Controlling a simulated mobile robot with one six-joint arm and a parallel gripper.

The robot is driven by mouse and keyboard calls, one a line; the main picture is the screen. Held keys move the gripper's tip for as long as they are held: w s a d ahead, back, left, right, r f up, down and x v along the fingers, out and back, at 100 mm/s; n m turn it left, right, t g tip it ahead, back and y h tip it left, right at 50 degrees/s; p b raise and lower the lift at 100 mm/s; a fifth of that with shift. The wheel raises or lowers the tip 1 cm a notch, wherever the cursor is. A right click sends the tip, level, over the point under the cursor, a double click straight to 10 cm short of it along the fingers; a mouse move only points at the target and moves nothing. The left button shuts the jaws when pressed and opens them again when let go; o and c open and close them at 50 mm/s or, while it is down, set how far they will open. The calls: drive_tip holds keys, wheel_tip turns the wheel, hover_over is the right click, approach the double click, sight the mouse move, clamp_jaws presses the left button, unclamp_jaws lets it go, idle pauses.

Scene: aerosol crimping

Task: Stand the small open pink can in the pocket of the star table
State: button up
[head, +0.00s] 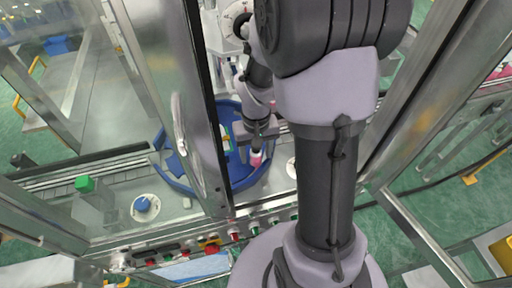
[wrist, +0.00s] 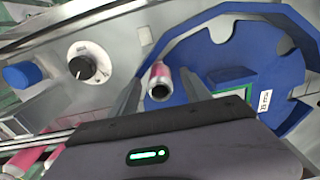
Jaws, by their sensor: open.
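The small pink can (wrist: 160,72) stands with its open dark mouth showing in the wrist view, at the edge of the blue star table (wrist: 222,66). Blue surface shows on both sides of it; whether its base is seated in a pocket is hidden. My gripper (wrist: 161,79) is open, with one finger on each side of the can, and small gaps seem to show. In the head view the can (head: 256,159) is just below my gripper (head: 253,150), over the blue star table (head: 240,178).
A dial with a black knob (wrist: 80,66) and a blue knob (wrist: 20,75) lie left of the can. More pink cans (wrist: 28,160) are at lower left. A raised blue guide wall (wrist: 190,25) rings the star table. Metal frame posts (head: 195,100) stand close to my arm.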

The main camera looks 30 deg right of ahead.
wheel_tip(320, 180, up, 17)
drive_tip(key=p, duration=0.5)
drive_tip(key=shift+r, duration=0.2)
